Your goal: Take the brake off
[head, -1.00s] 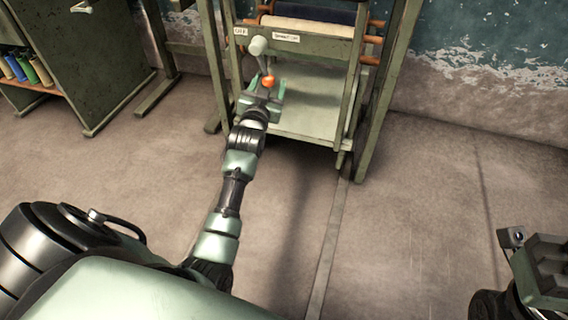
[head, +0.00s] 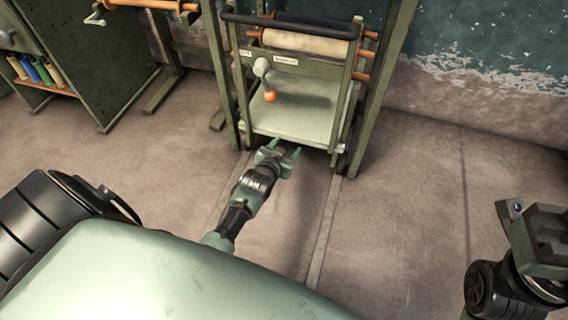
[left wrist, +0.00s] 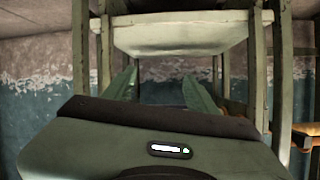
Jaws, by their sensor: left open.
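The brake lever is a grey arm on a round hub, with an orange ball knob (head: 270,96), on the front of the green loom-like frame (head: 240,90). It hangs down, leaning slightly right. Two small label plates sit on the crossbar above it, the left one (head: 245,53) and the right one (head: 286,60); their words are too small to read now. My left gripper (head: 286,148) is open and empty, below and apart from the knob, near the front edge of the pale shelf (head: 300,120). Its fingers (left wrist: 162,88) show in the left wrist view. My right gripper (head: 545,240) is at the right edge, fingers unclear.
The shelf's underside (left wrist: 175,35) is above the fingers in the left wrist view. A cloth roller (head: 305,42) and a dark bar cross the frame's top. A green cabinet (head: 110,75) stands left. The floor (head: 420,220) to the right is clear.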

